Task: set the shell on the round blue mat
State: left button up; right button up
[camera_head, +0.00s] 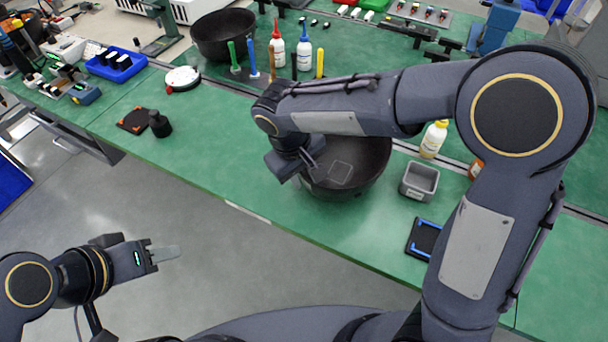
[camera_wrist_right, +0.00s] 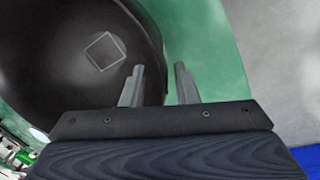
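A large black round bowl-like shell (camera_head: 362,180) with a square outline inside stands on the green table, partly hidden by my right arm; it fills the left of the right wrist view (camera_wrist_right: 60,60). A similar black shell (camera_head: 224,36) stands at the back left. My right gripper (camera_head: 308,168) is at the near shell's left rim. In the right wrist view its fingers (camera_wrist_right: 158,85) are apart, one over the shell and one over the green surface, with nothing visibly clamped. My left gripper (camera_head: 165,254) is over the floor, seen edge-on. I see no round blue mat.
A grey bin (camera_head: 419,181) and a yellow-capped bottle (camera_head: 433,139) stand right of the near shell. Bottles and coloured upright sticks stand behind it. A black knob-like part (camera_head: 160,124) and a round white dish (camera_head: 182,78) are left. Table between them and the shell is clear.

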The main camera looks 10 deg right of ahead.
jog(key=v, duration=1.1)
jog(key=s+d+m+y, duration=0.35)
jog(key=s+d, duration=0.25)
jog(key=d, duration=0.6)
jog(key=s+d+f+m+t+y, duration=0.1)
jog(key=s+d+f+m+t, duration=0.1)
jog(key=s, duration=0.3)
jog(key=s+d+f+m+t+y, duration=0.1)
jog(key=s+d+f+m+t, duration=0.1)
jog(key=s, duration=0.3)
jog(key=shift+s+d+f+t+p, duration=0.25)
jog(key=shift+d+t+p, duration=0.1)
jog(key=shift+d, duration=0.2)
jog(key=shift+r, duration=0.1)
jog(key=shift+r+p, duration=0.4)
